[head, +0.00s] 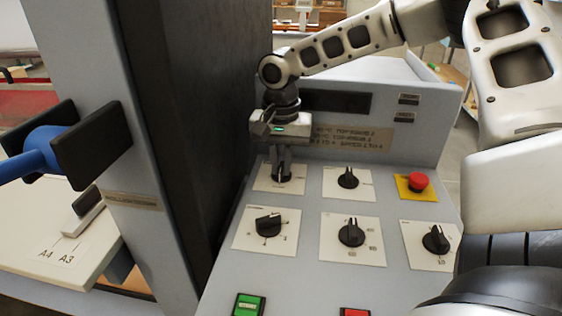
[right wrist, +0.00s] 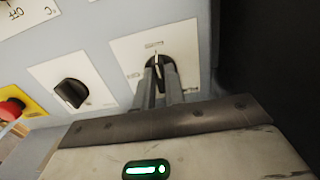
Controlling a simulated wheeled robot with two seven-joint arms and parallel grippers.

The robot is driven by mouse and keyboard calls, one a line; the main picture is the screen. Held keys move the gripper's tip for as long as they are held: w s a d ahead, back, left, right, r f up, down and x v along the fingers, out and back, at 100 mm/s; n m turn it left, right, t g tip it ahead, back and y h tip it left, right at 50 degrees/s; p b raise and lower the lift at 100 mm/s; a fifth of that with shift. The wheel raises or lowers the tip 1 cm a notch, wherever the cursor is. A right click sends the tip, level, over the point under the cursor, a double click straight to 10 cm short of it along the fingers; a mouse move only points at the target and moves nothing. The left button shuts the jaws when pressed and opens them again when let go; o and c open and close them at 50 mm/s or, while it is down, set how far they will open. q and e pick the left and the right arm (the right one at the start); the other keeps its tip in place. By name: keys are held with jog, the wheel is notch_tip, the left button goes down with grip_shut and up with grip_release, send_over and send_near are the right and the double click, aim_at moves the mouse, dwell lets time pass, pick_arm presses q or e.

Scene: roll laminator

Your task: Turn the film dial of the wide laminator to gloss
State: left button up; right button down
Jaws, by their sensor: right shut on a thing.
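The laminator's sloping control panel (head: 300,225) carries several black dials on white plates. My right gripper (head: 280,175) is at the upper left dial, shut on its black knob, and hides most of it in the head view. The right wrist view shows this dial (right wrist: 154,62) between the two fingers (right wrist: 165,88), with a white pointer line on the knob and small labels on its plate (right wrist: 128,50). The labels are too small to read, so I cannot tell which setting the pointer is at. My left gripper is not in view.
Beside the held dial is another dial (head: 348,178), then a red mushroom button (head: 418,181) on yellow. More dials, including a lower left one (head: 268,225), sit below. A green button (head: 248,305) is at the front. A tall dark housing (head: 185,110) stands close on the left.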

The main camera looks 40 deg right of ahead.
aim_at(281, 168)
jog(key=shift+w+r, duration=0.15)
jog(key=c, duration=1.5)
grip_release()
jog(key=shift+o, duration=0.2)
notch_tip(281, 168, up, 16)
jog(key=shift+b, duration=0.3)
